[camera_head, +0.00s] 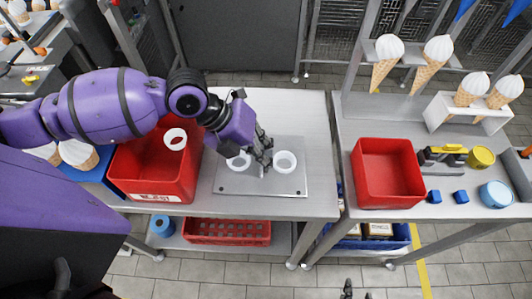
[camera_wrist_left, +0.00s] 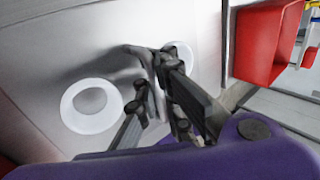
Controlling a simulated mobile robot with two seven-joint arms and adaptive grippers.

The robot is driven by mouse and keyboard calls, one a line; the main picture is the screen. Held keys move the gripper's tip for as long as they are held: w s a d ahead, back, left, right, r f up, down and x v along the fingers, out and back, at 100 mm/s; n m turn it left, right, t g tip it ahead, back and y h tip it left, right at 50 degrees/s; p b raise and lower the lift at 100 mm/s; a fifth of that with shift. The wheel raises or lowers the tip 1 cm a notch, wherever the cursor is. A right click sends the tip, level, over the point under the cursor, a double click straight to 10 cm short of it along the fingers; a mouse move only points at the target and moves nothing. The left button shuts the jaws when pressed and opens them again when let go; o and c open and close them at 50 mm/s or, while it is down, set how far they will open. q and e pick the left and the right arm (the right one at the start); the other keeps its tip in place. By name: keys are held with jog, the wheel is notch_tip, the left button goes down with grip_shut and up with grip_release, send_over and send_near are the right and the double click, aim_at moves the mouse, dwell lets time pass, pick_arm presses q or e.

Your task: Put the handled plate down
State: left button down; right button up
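The handled plate (camera_head: 230,187) is a flat grey sheet with dark corner dots, over the light table in the head view. Two white rings (camera_head: 286,162) are on it, one each side of my left gripper. My left gripper (camera_head: 263,150) is over the plate's middle, between the rings. In the left wrist view its fingers (camera_wrist_left: 157,80) come close together around a narrow grey part, which looks like the plate's handle and is mostly hidden. Whether the plate touches the table is unclear. My right gripper (camera_head: 356,291) shows only two separated dark fingertips at the bottom edge.
A red bin (camera_head: 150,187) holding a white ring stands left of the plate. Another red bin (camera_head: 388,172) stands on the right-hand table, near blue cubes (camera_head: 447,196) and a yellow cup (camera_head: 480,157). The table behind the plate (camera_head: 285,115) is clear.

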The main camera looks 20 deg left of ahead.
pick_arm(q)
jog(key=c, duration=1.9)
grip_release()
jog(key=v, duration=1.2)
jog(key=shift+d+p, duration=0.1)
jog(key=shift+p, duration=0.3)
